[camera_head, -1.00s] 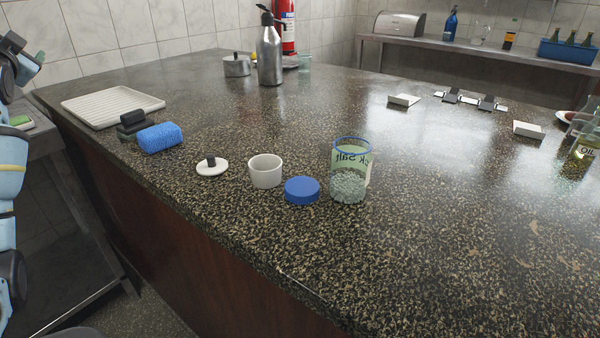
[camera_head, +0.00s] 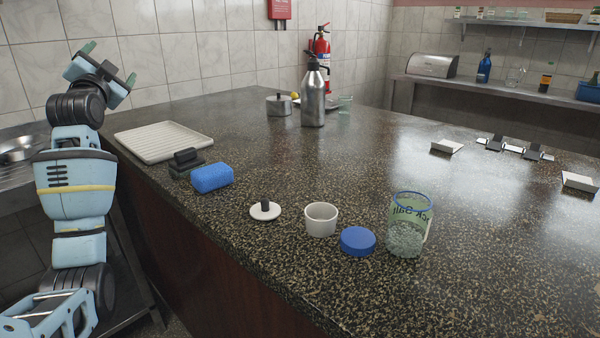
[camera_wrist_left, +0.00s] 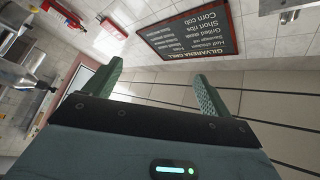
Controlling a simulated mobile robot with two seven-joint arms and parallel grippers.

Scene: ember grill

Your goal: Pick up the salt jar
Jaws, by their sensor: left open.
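The salt jar (camera_head: 408,232) is a clear open glass with a blue rim and a "Salt" label, partly filled with coarse white salt. It stands upright on the dark speckled counter (camera_head: 300,285). A round blue lid (camera_head: 357,241) lies just left of it. My left gripper (camera_head: 108,60) is raised at the far left, well away from the jar, pointing up, open and empty. My right gripper is not in view.
Left of the lid stand a small white cup (camera_head: 321,219) and a white lid with a black knob (camera_head: 265,210). A blue sponge (camera_head: 212,178), ribbed white tray (camera_head: 165,142) and steel bottle (camera_head: 313,95) are farther back.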

